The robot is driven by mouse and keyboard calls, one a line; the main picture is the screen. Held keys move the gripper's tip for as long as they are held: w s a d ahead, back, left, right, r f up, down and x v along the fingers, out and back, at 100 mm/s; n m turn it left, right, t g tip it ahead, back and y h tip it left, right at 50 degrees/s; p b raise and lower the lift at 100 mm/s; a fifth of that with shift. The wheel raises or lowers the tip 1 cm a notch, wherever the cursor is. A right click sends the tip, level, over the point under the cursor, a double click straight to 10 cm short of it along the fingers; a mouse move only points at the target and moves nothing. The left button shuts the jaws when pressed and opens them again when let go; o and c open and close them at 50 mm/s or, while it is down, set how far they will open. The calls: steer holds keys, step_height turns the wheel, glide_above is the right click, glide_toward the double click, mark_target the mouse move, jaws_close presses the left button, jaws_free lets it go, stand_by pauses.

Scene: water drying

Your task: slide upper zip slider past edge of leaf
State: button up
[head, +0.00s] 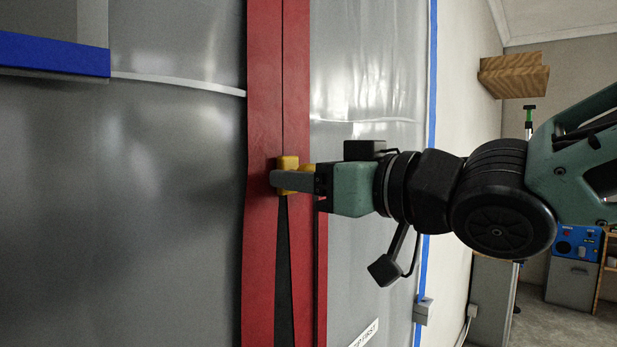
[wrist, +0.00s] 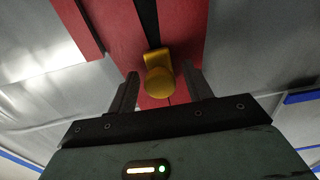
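A yellow zip slider (head: 289,163) sits on the upright red zip strip (head: 265,80). Above it the zip shows as a thin closed line; below it a dark gap (head: 284,270) widens downward. My gripper (head: 277,179) reaches in from the right, level with the slider, and one finger hides part of it. In the wrist view the slider (wrist: 158,75) stands between the two dark fingers of my gripper (wrist: 162,72), with space visible on both sides. The gripper is open around it. No second slider is visible, and I cannot make out the leaf's edge.
Grey plastic sheeting (head: 180,200) spreads on both sides of the strip. A blue tape line (head: 431,80) runs down the sheet's right side. A wooden block shelf (head: 513,77) and a blue machine (head: 578,243) are at the right. A blue bar (head: 55,55) crosses the upper left.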

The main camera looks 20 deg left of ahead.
stand_by(0.3)
steer(key=p+v, duration=0.2)
steer(key=v, duration=1.5)
steer(key=shift+d+p, duration=0.2)
steer(key=shift+p, duration=0.2)
steer(key=shift+f, duration=0.15)
